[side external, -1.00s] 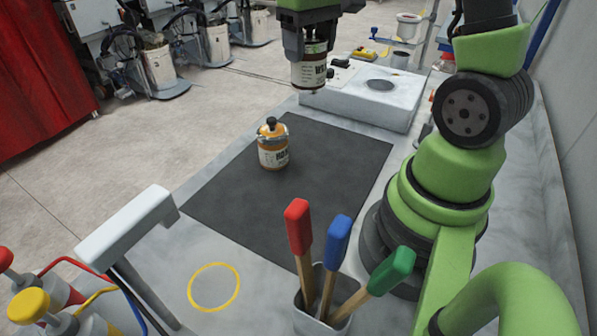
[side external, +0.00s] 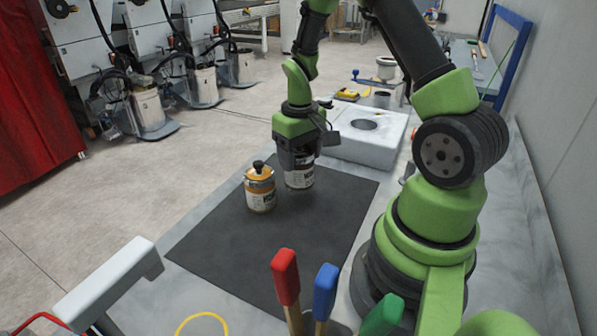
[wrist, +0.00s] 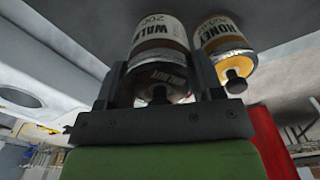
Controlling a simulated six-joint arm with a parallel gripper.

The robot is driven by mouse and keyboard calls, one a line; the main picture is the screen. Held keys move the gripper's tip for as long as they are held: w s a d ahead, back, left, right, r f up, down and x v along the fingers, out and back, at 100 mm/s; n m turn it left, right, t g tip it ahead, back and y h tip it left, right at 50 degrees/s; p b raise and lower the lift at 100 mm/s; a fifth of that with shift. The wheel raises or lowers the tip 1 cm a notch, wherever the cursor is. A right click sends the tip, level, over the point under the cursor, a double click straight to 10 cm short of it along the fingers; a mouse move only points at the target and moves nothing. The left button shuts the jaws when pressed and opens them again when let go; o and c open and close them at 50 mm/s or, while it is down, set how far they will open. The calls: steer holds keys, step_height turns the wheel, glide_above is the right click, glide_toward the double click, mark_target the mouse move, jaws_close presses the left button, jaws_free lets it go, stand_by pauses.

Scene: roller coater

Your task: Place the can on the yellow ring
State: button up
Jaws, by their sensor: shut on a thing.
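My gripper (side external: 297,150) is shut on a can with a dark and white label (side external: 299,179), its lettering starting "WAL"; the can also shows between the fingers in the wrist view (wrist: 160,40). It is upright, low over the dark mat (side external: 290,240) near its far edge; I cannot tell if it touches the mat. A second can, orange-banded with a black knob on top (side external: 260,190), stands on the mat just left of it and also shows in the wrist view (wrist: 222,42). The yellow ring (side external: 201,315) lies on the table at the bottom edge, partly cut off.
A white block with a round dark recess (side external: 366,144) stands behind the mat. Red (side external: 286,277), blue (side external: 325,291) and green (side external: 382,315) handles stand upright at the front. A white angled bar (side external: 110,283) is at the front left. The mat's front part is clear.

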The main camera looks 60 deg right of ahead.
mark_target(299, 169)
steer(key=shift+f, duration=1.8)
steer(key=o, duration=0.7)
steer(key=shift+f, duration=0.1)
steer(key=shift+o, duration=0.2)
